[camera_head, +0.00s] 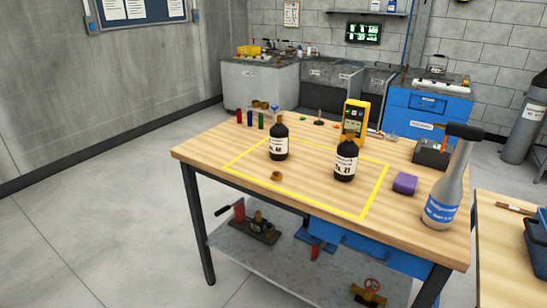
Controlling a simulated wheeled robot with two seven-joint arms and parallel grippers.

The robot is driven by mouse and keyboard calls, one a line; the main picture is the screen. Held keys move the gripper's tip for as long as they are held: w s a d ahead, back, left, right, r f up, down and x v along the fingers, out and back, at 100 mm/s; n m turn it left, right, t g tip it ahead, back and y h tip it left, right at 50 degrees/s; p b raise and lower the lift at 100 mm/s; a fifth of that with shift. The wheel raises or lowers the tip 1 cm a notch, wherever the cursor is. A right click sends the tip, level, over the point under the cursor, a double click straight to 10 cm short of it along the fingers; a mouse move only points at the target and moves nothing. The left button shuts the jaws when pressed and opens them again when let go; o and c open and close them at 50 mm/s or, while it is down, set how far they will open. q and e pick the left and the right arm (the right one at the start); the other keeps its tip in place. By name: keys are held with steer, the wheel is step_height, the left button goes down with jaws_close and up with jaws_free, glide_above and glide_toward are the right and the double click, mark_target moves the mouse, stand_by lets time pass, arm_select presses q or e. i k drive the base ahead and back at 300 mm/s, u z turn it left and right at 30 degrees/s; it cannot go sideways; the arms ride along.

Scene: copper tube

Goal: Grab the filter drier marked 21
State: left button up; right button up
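Two dark, bottle-shaped filter driers with white labels stand upright on the wooden workbench (215,152). The right one (346,146) stands near the right side of the yellow outlined area, and its label seems to read 21. The other drier (279,129) stands further left and back; its label seems to end in 8, but it is too small to be sure. The two stand apart. Neither of my grippers is in view.
A small brown copper-coloured piece (277,176) lies inside the yellow outline. A yellow meter (354,117) stands behind the right drier. A purple block (405,184), a large grey spray bottle (443,198) and a dark box (431,154) stand to the right.

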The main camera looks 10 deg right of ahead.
mark_target(346, 158)
steer(key=u, duration=1.15)
steer(key=i, duration=1.25)
steer(key=z, duration=0.85)
